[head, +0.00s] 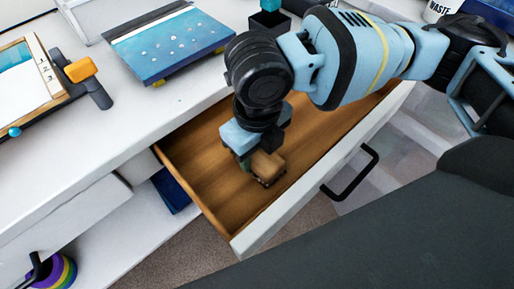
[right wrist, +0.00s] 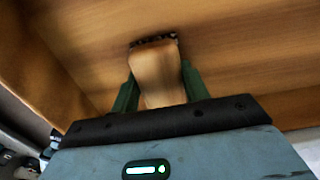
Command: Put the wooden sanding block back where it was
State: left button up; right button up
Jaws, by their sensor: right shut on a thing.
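The wooden sanding block (head: 267,168) is low inside the open drawer (head: 196,206), at its near part. Its dark gritty edge faces the drawer floor. My right gripper (head: 254,164) reaches down into the drawer and is shut on the block. In the right wrist view the block (right wrist: 158,75) sits between the two green fingers of the right gripper (right wrist: 158,88), with the drawer's wooden floor (right wrist: 245,45) behind it. I cannot tell whether the block touches the floor. My left gripper is not in view.
The drawer's white front with a black handle (head: 351,172) stands out from the white worktop (head: 60,150). On the worktop are a blue resin panel (head: 172,45), an orange-and-grey tool (head: 88,82) and a framed board (head: 30,80). The visible drawer floor around the block looks clear.

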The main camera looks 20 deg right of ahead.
jog(key=shift+f, duration=0.1)
jog(key=o, duration=1)
jog(key=shift+c, duration=0.2)
notch_tip(320, 180, up, 12)
jog(key=p, duration=0.2)
